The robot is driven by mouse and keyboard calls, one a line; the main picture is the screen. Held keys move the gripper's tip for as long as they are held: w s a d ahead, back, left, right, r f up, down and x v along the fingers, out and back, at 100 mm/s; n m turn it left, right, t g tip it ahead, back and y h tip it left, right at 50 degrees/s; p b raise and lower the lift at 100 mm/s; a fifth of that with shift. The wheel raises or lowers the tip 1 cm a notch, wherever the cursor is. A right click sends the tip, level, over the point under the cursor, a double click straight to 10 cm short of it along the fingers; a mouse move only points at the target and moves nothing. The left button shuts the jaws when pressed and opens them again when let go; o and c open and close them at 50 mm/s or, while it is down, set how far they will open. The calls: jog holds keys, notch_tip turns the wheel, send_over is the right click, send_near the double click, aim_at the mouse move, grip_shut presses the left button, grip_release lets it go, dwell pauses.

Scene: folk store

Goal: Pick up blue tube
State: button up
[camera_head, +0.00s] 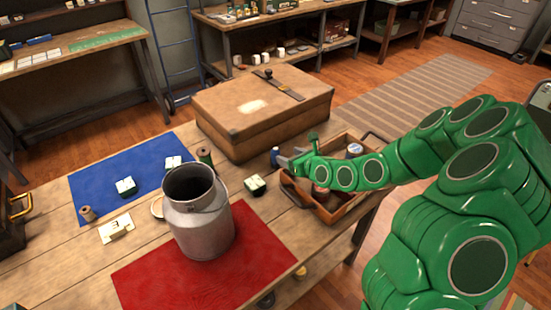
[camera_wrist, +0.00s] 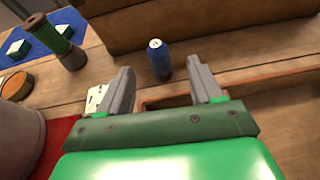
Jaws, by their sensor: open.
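The blue tube (camera_wrist: 159,62) stands upright on the wooden table, with a pale top. In the wrist view it lies ahead of and between my gripper's fingertips (camera_wrist: 161,80), apart from both. In the head view the tube (camera_head: 275,156) shows small, just left of my gripper (camera_head: 287,159), near the front of the brown case. My gripper is open and empty, with its two grey fingers spread.
The brown case (camera_head: 245,130) stands right behind the tube. A wooden tray (camera_head: 330,212) lies under my arm. A green spool (camera_wrist: 55,40) and blue mat (camera_head: 95,192) are to the left.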

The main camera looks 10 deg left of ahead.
aim_at(278, 153)
jog(key=shift+x, duration=1.2)
jog(key=shift+w+a+f, duration=0.4)
jog(key=shift+a, duration=0.15)
jog(key=shift+w+a+f, duration=0.4)
jog(key=shift+a+f, duration=0.05)
jog(key=shift+a, duration=0.1)
jog(key=shift+x, duration=0.8)
jog(key=shift+w, duration=0.1)
jog(key=shift+c, duration=0.3)
jog(key=c, duration=0.8)
